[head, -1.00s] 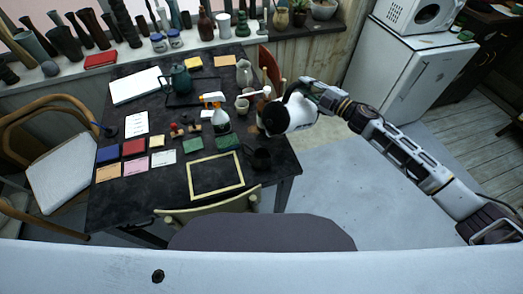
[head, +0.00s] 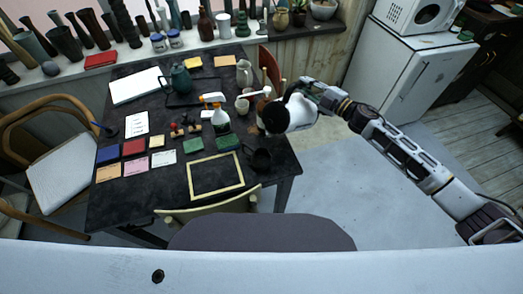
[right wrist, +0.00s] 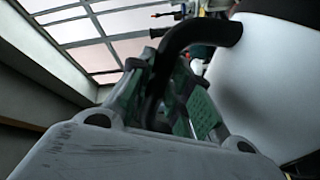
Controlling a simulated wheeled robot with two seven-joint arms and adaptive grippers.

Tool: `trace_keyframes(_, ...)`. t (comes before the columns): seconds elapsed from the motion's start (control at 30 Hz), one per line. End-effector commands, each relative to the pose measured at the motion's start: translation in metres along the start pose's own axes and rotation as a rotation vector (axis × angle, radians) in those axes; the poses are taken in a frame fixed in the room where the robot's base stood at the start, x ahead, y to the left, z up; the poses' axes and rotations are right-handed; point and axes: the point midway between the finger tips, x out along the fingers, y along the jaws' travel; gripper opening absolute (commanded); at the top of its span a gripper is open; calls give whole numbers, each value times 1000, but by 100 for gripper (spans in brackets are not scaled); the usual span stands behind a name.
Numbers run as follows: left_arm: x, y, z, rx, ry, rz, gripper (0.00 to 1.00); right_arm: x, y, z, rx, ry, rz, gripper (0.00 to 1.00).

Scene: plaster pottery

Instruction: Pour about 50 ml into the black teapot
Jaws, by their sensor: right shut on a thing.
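My right gripper (head: 306,91) is shut on the black handle (right wrist: 180,60) of a white kettle-like vessel (head: 297,113). The vessel is tilted, with its black end toward the left, at the table's right edge. The wrist view shows its white body (right wrist: 262,85) beside the fingers. A small black vessel (head: 260,159), probably the black teapot, stands near the table's front right corner, below and left of the held vessel. Its spout cannot be made out. A dark green teapot (head: 181,79) stands farther back. No liquid stream is visible. My left gripper is out of view.
On the dark table (head: 130,204) are a spray bottle (head: 221,121), small cups (head: 242,106), a glass pitcher (head: 244,73) and a yellow frame (head: 192,192). Chairs stand around it. A white fridge (head: 392,75) is at the back right. Open floor lies to the right.

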Motion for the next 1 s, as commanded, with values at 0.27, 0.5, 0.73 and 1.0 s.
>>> trace_keyframes(0.27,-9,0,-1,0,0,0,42,1,9,3,51,3,6,0)
trace_keyframes(0.5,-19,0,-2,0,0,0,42,1,15,10,126,4,6,0)
trace_keyframes(0.73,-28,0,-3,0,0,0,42,2,19,14,189,5,6,0)
trace_keyframes(1.0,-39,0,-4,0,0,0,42,2,25,18,259,6,6,0)
